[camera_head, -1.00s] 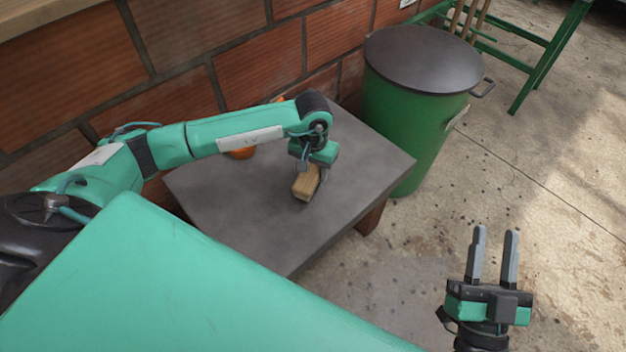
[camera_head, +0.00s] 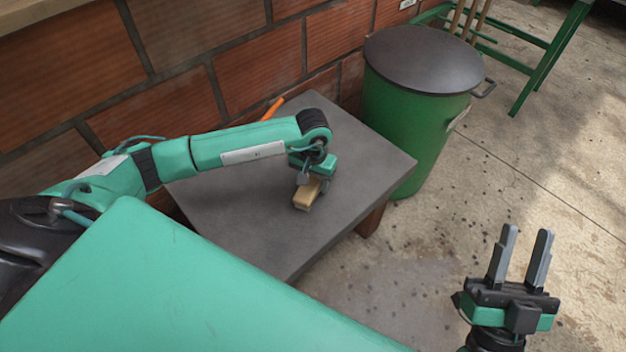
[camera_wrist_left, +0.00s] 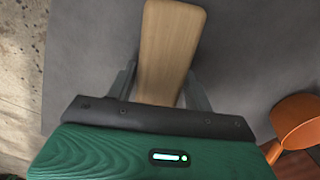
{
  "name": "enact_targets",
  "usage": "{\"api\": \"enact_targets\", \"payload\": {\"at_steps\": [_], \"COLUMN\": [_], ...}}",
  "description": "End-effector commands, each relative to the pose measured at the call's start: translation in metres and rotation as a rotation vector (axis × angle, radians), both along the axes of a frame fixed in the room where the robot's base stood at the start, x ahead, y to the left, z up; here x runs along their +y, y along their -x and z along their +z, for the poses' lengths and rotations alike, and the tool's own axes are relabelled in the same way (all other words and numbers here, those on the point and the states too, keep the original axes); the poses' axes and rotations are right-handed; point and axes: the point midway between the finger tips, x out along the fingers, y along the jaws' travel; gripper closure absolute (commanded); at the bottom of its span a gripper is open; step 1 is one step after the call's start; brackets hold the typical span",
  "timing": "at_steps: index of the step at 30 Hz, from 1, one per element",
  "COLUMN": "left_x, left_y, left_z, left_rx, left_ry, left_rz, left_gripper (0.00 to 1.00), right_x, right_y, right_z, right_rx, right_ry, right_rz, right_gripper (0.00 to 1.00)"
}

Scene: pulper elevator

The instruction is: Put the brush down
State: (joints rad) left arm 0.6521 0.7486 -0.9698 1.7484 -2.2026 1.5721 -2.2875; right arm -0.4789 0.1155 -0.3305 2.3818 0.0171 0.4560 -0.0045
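The brush (camera_head: 307,196) is a pale wooden block on or just above the dark grey table (camera_head: 240,225), right of its middle; I cannot tell if its underside touches. In the left wrist view the brush (camera_wrist_left: 168,40) runs lengthwise between the two fingers. My left gripper (camera_head: 312,188) points down over the brush, and its fingers (camera_wrist_left: 162,75) appear closed against the brush's sides. The bristles are hidden. My right gripper (camera_head: 525,232) is open and empty, with fingers apart, over the floor at lower right.
An orange tool's handle (camera_head: 273,108) shows behind my left arm; its orange cup-like part (camera_wrist_left: 298,118) shows in the wrist view. A lidded green bin (camera_head: 415,115) stands by the table's right end. A brick wall (camera_head: 255,65) runs behind. The table's front is clear.

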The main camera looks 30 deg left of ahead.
Motion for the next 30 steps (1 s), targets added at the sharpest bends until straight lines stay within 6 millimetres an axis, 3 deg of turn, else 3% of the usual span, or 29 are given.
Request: {"api": "enact_targets", "payload": {"at_steps": [2, 15, 30], "left_x": [0.0, 0.0, 0.0], "left_y": [0.0, 0.0, -0.001], "left_z": [0.0, 0.004, 0.106], "left_rx": [0.0, 0.001, -0.002], "left_ry": [0.0, 0.0, -0.001], "left_rz": [0.0, 0.0, 0.0], "left_gripper": [0.33, 0.33, 0.33], "right_x": [0.0, 0.003, 0.029], "right_y": [0.0, -0.006, -0.013], "right_z": [0.0, -0.006, -0.086], "right_rx": [0.0, 0.054, 0.5], "right_ry": [0.0, 0.015, 0.119], "right_rz": [0.0, 0.005, 0.076], "right_gripper": [0.64, 0.64, 0.64]}}
